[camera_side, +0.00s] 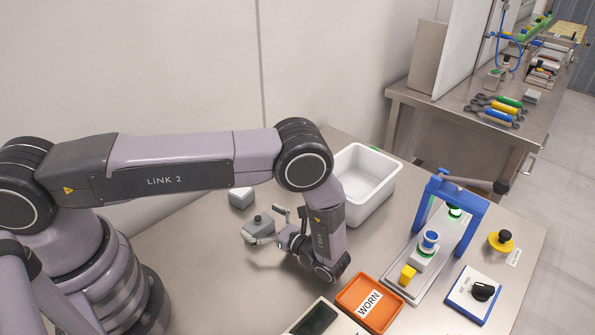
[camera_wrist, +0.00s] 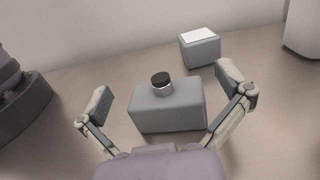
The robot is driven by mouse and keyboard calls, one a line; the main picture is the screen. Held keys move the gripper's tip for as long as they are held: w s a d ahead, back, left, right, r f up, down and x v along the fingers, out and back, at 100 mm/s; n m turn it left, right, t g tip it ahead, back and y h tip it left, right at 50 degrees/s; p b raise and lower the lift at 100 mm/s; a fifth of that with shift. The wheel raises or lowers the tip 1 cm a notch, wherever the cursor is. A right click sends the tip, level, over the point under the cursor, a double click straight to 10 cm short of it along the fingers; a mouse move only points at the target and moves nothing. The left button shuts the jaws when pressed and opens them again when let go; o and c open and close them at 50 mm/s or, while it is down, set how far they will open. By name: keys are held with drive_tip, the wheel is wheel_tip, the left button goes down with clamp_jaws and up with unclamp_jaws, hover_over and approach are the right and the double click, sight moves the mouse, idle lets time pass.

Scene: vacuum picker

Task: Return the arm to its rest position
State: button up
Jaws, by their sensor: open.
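My gripper (camera_side: 268,226) is low over the left middle of the steel table in the side view, reaching left from the wrist. In the wrist view my gripper (camera_wrist: 163,82) has its two fingers spread wide and holds nothing. A grey block (camera_wrist: 168,115) stands between and ahead of the fingers, with a small black-capped silver piece (camera_wrist: 161,83) on top. I see a gap between the fingers and the block. In the side view the fingers partly hide this block, and its black cap (camera_side: 258,218) shows.
A second grey block (camera_side: 240,199) stands behind. A white bin (camera_side: 389,187) is at the back. An orange WORN tray (camera_side: 344,309), a blue-framed press (camera_side: 481,215), a yellow knob piece (camera_side: 501,242) and a switch box (camera_side: 473,293) are to the right. Open table lies at front left.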

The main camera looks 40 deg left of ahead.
drive_tip(key=s+a+r+n+g+h, duration=0.15)
drive_tip(key=r+n+h, duration=0.25)
drive_tip(key=r, duration=0.8)
drive_tip(key=s+a+r+n+g+h, duration=0.1)
drive_tip(key=a+r+n+g+h, duration=0.2)
drive_tip(key=r, duration=0.9)
drive_tip(key=s+r+n+t+h, duration=0.9)
drive_tip(key=s+r+t+h, duration=0.2)
drive_tip(key=s+r, duration=0.3)
drive_tip(key=shift+s+d+n+t, duration=0.4)
drive_tip(key=shift+s+t, duration=0.05)
drive_tip(key=shift+s, duration=0.7)
